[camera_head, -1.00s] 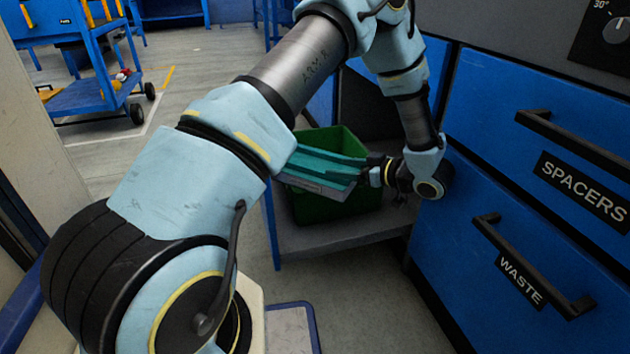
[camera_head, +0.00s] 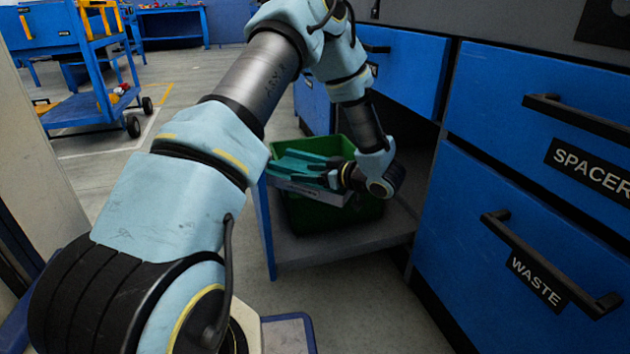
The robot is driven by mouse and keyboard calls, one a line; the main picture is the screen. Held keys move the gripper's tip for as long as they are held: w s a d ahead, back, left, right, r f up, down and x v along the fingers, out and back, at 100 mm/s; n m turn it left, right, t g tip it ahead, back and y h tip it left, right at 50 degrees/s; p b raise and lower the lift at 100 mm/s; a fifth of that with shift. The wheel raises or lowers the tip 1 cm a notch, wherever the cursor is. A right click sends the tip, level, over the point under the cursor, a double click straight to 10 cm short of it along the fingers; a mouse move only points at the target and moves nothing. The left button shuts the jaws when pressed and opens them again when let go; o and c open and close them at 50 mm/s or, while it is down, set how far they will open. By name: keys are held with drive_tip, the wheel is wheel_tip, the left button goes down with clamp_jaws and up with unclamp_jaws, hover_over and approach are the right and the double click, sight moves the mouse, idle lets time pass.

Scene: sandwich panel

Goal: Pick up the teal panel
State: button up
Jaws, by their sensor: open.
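The teal panel (camera_head: 289,163) lies at the mouth of a dark green bin (camera_head: 338,217). A grey slab edge (camera_head: 306,190) shows just under the teal. My gripper (camera_head: 334,178) reaches in from the right, at the panel's right end, over the bin. The gripper is open. Its fingertips are small and dark, and I cannot tell whether they touch or straddle the panel. My wrist and forearm hide the bin's right side.
The bin stands on a low grey shelf (camera_head: 345,240) with a blue post at its left. Blue drawers with black handles, one marked WASTE (camera_head: 538,277), stand close on the right. A blue cart (camera_head: 90,95) is at the far left. Grey floor lies open between.

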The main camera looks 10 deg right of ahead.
clamp_jaws()
idle(0.6)
